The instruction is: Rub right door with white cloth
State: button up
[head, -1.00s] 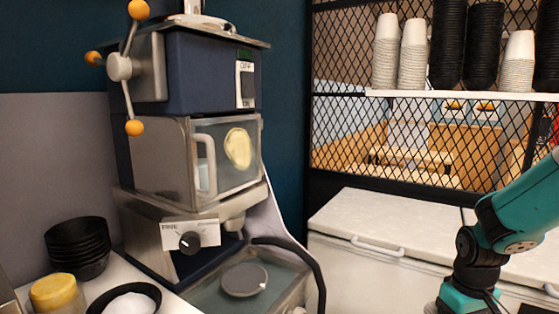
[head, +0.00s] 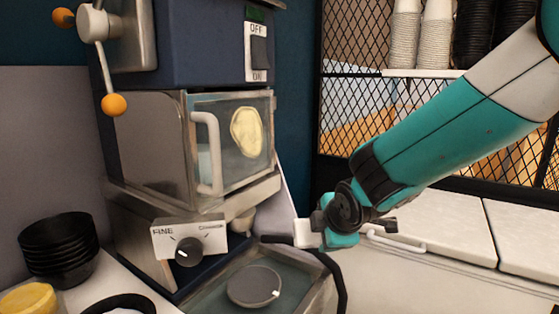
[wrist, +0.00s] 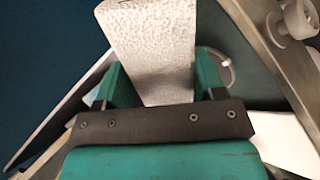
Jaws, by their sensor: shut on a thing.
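The machine's right door (head: 228,172) is a framed clear panel with a pale handle on its left side. A pale yellow smear (head: 246,132) is on its glass. My gripper (head: 318,233) is to the right of and lower than the door, apart from it. It is shut on the white cloth (head: 302,233), a block-like white piece that sticks out to the left. In the wrist view the cloth (wrist: 150,45) is a textured white slab between the two green fingers. The fingers hide its lower sides.
A knob plate (head: 189,238) and a tray with a round grey disc (head: 254,286) are under the door. A black hose (head: 338,280) bends beside my gripper. Black bowls (head: 58,248) stand at left. A white counter (head: 440,226) is behind my arm.

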aim_at(231, 147)
jog(key=a+r+n+y, duration=0.2)
jog(key=r, duration=0.1)
jog(key=a+r+n+t+y, duration=0.1)
jog(key=a+r+n+y, duration=0.1)
jog(key=r+y, duration=0.1)
jog(key=s+a+r+n+t+y+b, duration=0.1)
jog(key=a+r+n+y, duration=0.1)
jog(key=r+y, duration=0.1)
jog(key=shift+s+a+n, duration=0.1)
jog(key=shift+a+n, duration=0.1)
jog(key=shift+n, duration=0.1)
jog(key=s+a+r+n+y, duration=0.1)
jog(key=s+a+r+y, duration=0.15)
jog(key=r, duration=0.25)
jog(key=s+a+r+n+y, duration=0.1)
jog(key=a+r+y, duration=0.1)
jog(key=r+y, duration=0.15)
jog(key=shift+h, duration=0.4)
jog(key=p+x, duration=0.2)
jog(key=r+p+x, duration=0.1)
jog(key=p+x, duration=0.1)
jog(key=p, duration=0.1)
jog(key=shift+w+a+p, duration=0.15)
jog(key=shift+p, duration=0.15)
jog(key=shift+w+a+f+p, duration=0.2)
jog(key=shift+w+a+p, duration=0.1)
jog(key=shift+a+p, duration=0.05)
jog(key=shift+x, duration=0.8)
